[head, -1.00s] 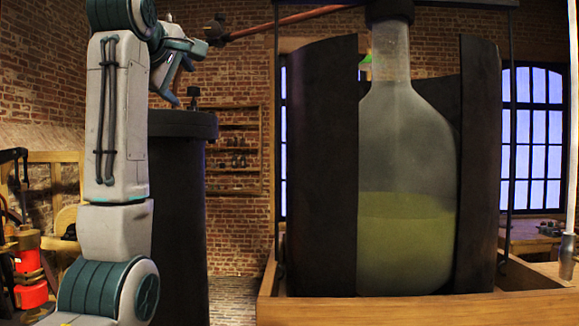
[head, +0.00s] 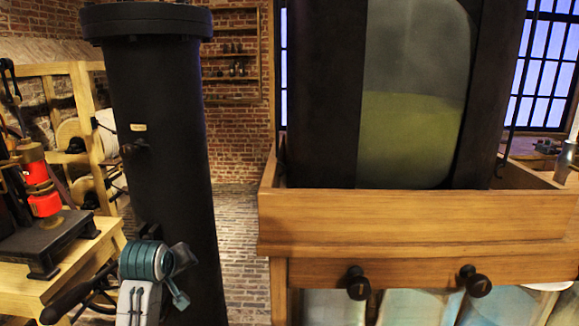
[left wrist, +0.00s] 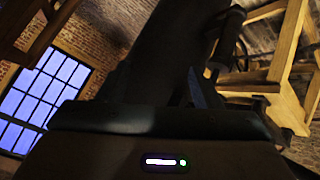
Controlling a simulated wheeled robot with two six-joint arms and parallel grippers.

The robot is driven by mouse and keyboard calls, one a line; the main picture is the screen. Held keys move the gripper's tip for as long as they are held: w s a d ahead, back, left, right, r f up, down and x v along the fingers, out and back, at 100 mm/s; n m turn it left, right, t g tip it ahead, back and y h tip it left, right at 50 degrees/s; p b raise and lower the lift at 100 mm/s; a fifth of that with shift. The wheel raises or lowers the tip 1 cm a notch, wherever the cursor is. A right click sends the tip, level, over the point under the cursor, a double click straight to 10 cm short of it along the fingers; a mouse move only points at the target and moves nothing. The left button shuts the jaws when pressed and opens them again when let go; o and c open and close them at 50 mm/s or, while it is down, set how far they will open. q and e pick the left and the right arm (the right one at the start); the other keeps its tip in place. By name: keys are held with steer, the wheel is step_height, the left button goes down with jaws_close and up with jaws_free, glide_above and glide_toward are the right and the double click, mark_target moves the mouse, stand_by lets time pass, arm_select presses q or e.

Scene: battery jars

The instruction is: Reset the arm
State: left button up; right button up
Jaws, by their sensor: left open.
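My left arm is low in the head view, with its teal and grey joints in front of the black column (head: 165,190). My left gripper (head: 180,298) is partly hidden behind the arm's teal joint; a teal finger shows, pointing down. It is open, and I see nothing held in it. In the left wrist view a dark housing with a small lit strip fills the bottom, and nothing shows between the jaws. My right gripper is in neither view.
A wooden cabinet (head: 420,222) with black knobs bears a large glass jar (head: 412,130) with yellow-green liquid between dark panels. A wooden bench (head: 40,275) with a black-and-red machine (head: 42,200) stands left. Brick floor (head: 240,235) is open between column and cabinet.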

arm_select(q)
steer(key=s+f+m+g, duration=0.3)
steer(key=s+f+m, duration=0.1)
steer(key=s+f, duration=1.35)
steer(key=s+f+m+g, duration=0.1)
steer(key=s+f+m, duration=0.15)
steer(key=s, duration=0.85)
steer(key=s+f+m+g, duration=0.1)
steer(key=s+f, duration=0.2)
steer(key=s, duration=0.9)
steer(key=a+f+g+b, duration=0.1)
steer(key=a+f, duration=0.1)
steer(key=f, duration=1.4)
steer(key=a+f+g+b, duration=0.1)
steer(key=a+f, duration=0.1)
steer(key=f, duration=1.5)
steer(key=s+f+g+b, duration=0.1)
steer(key=s+f, duration=1.7)
steer(key=f, duration=0.2)
steer(key=shift+s+a, duration=0.25)
steer(key=shift+a, duration=0.15)
steer(key=shift+w+d, duration=0.1)
